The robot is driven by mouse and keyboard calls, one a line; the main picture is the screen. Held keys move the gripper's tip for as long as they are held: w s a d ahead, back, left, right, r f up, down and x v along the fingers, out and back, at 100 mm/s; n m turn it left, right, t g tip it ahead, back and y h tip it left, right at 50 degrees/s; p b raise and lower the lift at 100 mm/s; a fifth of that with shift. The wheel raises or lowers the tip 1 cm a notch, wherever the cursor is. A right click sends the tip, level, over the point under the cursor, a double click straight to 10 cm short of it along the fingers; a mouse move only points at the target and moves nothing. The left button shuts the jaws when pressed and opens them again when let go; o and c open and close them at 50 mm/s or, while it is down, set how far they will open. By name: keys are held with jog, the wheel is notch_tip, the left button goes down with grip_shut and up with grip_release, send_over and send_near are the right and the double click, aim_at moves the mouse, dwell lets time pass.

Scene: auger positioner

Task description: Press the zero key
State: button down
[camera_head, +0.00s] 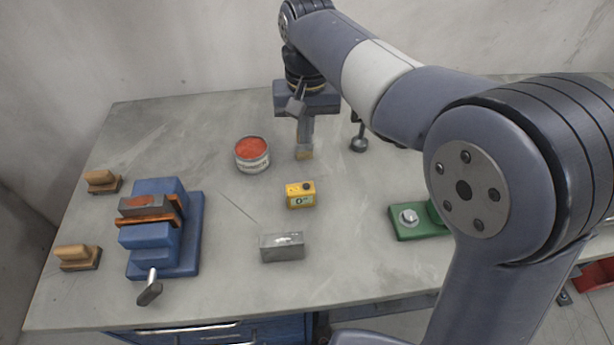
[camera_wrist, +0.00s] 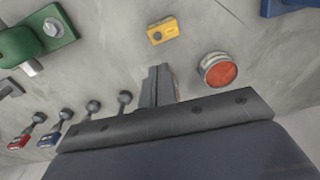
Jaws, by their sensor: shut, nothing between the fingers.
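A small yellow box-shaped device (camera_head: 300,195) sits on the bench near the middle. It has a dark round knob or button on its top and a small pale marking on its front. It also shows in the wrist view (camera_wrist: 162,31), above the fingertips in the picture. No key is clearly readable as zero. My gripper (camera_head: 304,152) is shut and empty. It points down over the bench, behind the yellow device in the head view and apart from it. In the wrist view the closed fingers (camera_wrist: 160,72) stand at the centre.
A can with red contents (camera_head: 253,155) stands left of my gripper. A blue vise (camera_head: 165,235), two wooden-topped blocks (camera_head: 102,181), a grey metal block (camera_head: 282,247) and a green fixture (camera_head: 410,220) are around. Several round-ended tools (camera_wrist: 123,97) lie at the wrist view's left.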

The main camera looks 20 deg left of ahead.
aim_at(306, 185)
jog(key=shift+d+r, duration=0.15)
notch_tip(306, 185, down, 14)
jog(key=shift+f+p, duration=0.1)
jog(key=shift+p, duration=0.55)
dwell(0.3)
